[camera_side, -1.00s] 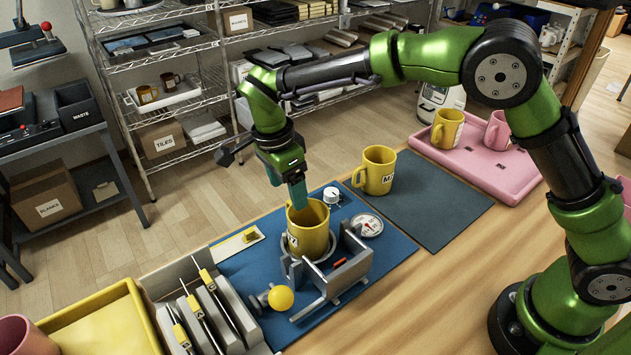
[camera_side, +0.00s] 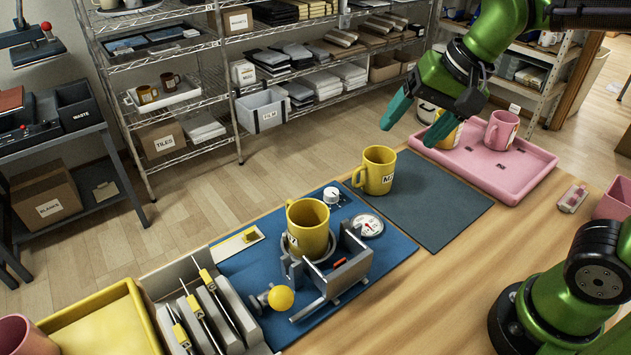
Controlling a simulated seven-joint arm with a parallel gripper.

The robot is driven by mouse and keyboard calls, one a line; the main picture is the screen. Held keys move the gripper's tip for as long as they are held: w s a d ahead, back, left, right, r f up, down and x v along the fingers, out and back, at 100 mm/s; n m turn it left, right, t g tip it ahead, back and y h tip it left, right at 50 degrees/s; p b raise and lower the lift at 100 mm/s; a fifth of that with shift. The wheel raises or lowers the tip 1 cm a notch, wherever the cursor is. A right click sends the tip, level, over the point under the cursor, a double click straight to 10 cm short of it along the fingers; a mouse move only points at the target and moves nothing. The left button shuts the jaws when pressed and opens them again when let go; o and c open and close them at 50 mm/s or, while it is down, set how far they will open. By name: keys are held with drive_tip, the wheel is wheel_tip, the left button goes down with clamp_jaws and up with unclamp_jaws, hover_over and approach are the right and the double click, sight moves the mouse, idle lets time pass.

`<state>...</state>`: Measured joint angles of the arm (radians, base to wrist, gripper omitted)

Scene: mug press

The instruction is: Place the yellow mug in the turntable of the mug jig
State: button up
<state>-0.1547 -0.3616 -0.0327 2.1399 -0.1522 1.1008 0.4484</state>
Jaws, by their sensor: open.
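A yellow mug (camera_side: 307,228) stands upright in the ring of the mug jig (camera_side: 336,275), on the blue mat. The ring hides its base. A second yellow mug (camera_side: 378,171) with a printed label stands on the dark grey mat (camera_side: 440,212). A third yellow mug (camera_side: 445,128) stands in the pink tray (camera_side: 505,182), partly hidden by my gripper. My gripper (camera_side: 410,128) is open and empty, with teal fingers apart. It is raised near the left side of the pink tray, away from the jig.
A pink mug (camera_side: 501,130) is in the pink tray. The jig has a yellow knob (camera_side: 281,298), a dial gauge (camera_side: 367,226) and a white knob (camera_side: 331,195) near it. A slotted rack (camera_side: 205,310) and a yellow tray (camera_side: 105,320) are at front left. Bare table lies right of the jig.

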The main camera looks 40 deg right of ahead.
drive_tip(key=s+d+f+n+t, duration=0.2)
drive_tip(key=s+n, duration=0.1)
drive_tip(key=s, duration=0.3)
drive_tip(key=shift+s+d+f+n, duration=0.25)
drive_tip(key=shift+s+d+n, duration=0.1)
drive_tip(key=shift+n, duration=0.05)
drive_tip(key=shift+o, duration=0.2)
